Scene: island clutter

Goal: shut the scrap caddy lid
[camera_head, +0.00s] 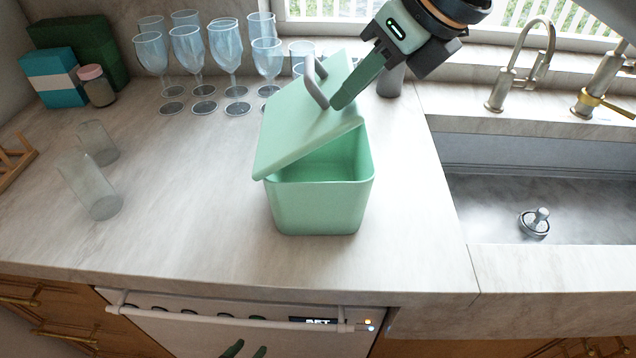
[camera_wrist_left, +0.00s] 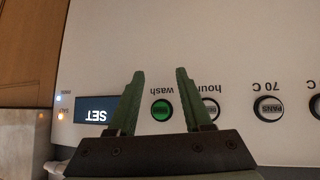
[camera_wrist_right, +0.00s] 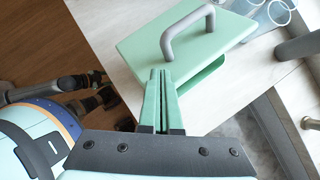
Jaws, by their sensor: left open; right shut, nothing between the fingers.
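The mint-green scrap caddy (camera_head: 318,208) stands on the counter. Its lid (camera_head: 290,128) is part open: it slopes up from the left rim to a raised right edge, with a gap into the caddy. A grey handle (camera_head: 316,82) stands on the lid; lid (camera_wrist_right: 140,48) and handle (camera_wrist_right: 188,34) also show in the right wrist view. My right gripper (camera_head: 338,102) is shut and empty, by the lid's raised side; I cannot tell if it touches. My left gripper (camera_wrist_left: 156,75) is open and empty before the dishwasher panel; its fingertips show at the head view's bottom edge (camera_head: 244,350).
Several wine glasses (camera_head: 226,48) stand behind the caddy. Two clear tumblers (camera_head: 90,185), a jar (camera_head: 96,86) and boxes (camera_head: 54,78) are at left. The sink (camera_head: 490,205) with its taps (camera_head: 522,65) is at right. The counter in front of the caddy is clear.

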